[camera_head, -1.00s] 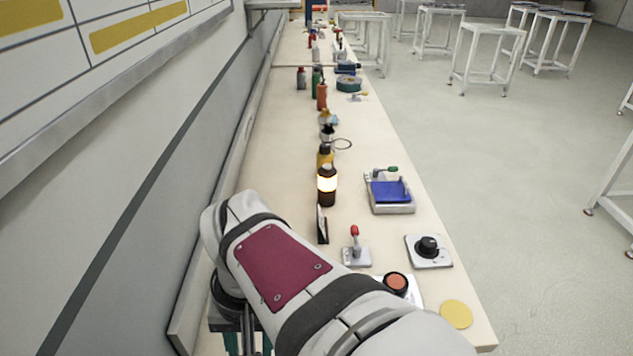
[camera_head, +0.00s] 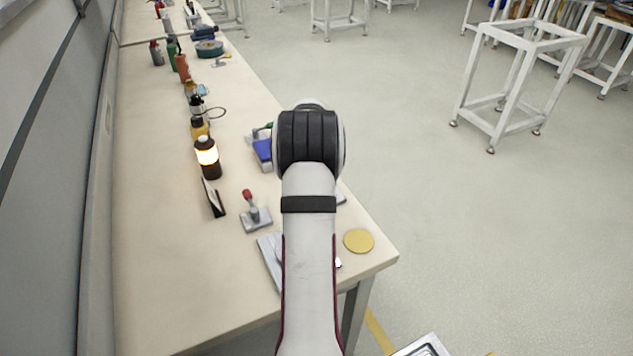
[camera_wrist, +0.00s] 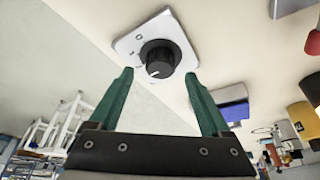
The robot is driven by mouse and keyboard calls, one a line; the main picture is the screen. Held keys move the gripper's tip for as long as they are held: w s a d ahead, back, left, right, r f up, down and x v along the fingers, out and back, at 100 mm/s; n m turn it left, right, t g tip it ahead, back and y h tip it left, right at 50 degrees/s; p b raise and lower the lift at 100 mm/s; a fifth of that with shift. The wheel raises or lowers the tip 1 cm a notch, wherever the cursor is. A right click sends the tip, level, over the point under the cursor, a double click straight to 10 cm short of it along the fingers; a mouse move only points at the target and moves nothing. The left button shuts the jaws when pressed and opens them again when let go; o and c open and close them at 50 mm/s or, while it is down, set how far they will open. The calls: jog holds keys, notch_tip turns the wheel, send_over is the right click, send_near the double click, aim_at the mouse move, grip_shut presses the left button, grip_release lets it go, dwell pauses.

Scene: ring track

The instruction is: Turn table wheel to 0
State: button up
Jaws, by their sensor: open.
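The table wheel, a black round knob (camera_wrist: 160,57), sits on a square white plate (camera_wrist: 127,42) in the wrist view. A short white line on the knob points to the lower left of that picture. Small dark marks on the plate are too small to read surely. My gripper (camera_wrist: 159,75) is open and empty, its two green fingers apart at the lower left and lower right of the knob; I cannot tell the remaining distance. In the head view my arm hides the knob and gripper; only a sliver of a plate (camera_head: 341,198) shows beside it.
A red-handled lever (camera_head: 254,213), a dark upright card (camera_head: 213,198) and a brown bottle (camera_head: 208,160) stand left of my arm. A blue-topped tray (camera_head: 262,151) is partly hidden. A yellow disc (camera_head: 358,241) lies near the table's edge (camera_head: 388,259). Open floor is to the right.

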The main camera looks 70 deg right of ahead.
jog(key=shift+x, duration=1.5)
grip_shut()
